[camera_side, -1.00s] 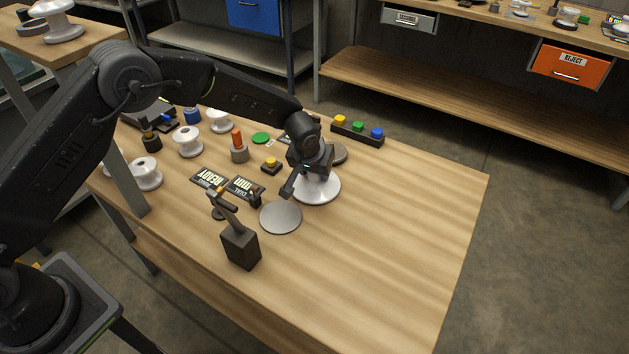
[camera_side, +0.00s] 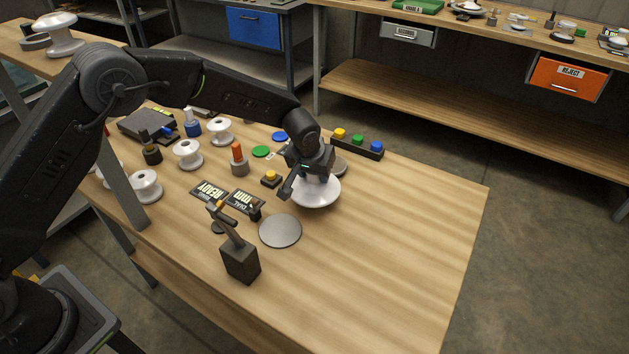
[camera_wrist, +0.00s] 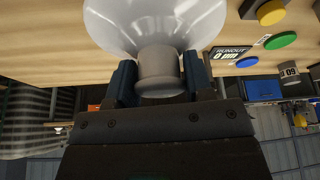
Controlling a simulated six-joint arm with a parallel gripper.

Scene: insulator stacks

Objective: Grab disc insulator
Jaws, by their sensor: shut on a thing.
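The white disc insulator (camera_side: 318,192) is under my gripper (camera_side: 305,178) in the side view, near the middle of the wooden table. In the wrist view its wide white disc (camera_wrist: 158,22) and grey cap (camera_wrist: 158,72) show. My gripper also shows in the wrist view (camera_wrist: 158,80), with one finger on each side of the cap, shut on it. I cannot tell whether the disc clears the table top. The top of the cap is hidden by my gripper in the side view.
A flat grey disc (camera_side: 280,231) lies in front of the insulator. A dark stand (camera_side: 240,258) is at its left. A button bar (camera_side: 357,144) stands behind. Several white spools (camera_side: 188,154) are at the left. The table's right side is clear.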

